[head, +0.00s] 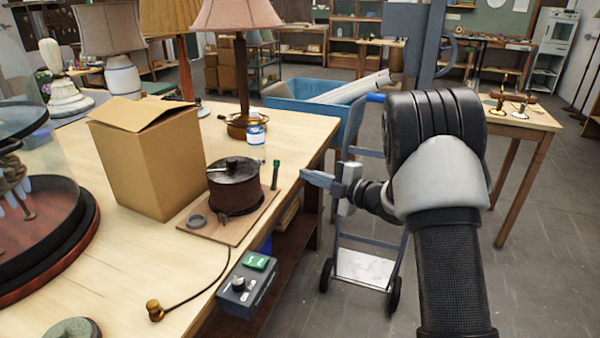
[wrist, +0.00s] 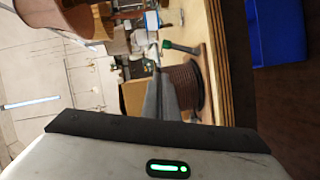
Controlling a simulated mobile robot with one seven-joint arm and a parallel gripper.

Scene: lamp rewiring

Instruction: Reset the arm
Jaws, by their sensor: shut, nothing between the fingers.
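My arm rises from the bottom right of the head view and bends at a black and white joint. My gripper (head: 304,175) points left, just off the right edge of the wooden workbench (head: 128,236). It is shut and empty. In the wrist view, the closed grey fingers (wrist: 158,74) show near the middle, with the spool of brown cord (wrist: 181,86) behind them. In the head view, this spool (head: 237,187) stands on a small board left of my gripper, clearly apart from it.
A green-handled tool (head: 275,174) stands upright beside the spool. A grey control box (head: 247,284) hangs at the bench edge. A cardboard box (head: 150,160), a bottle (head: 256,131) and several lamps crowd the bench. A cart with a blue bin (head: 300,92) stands behind my arm. Floor at right is open.

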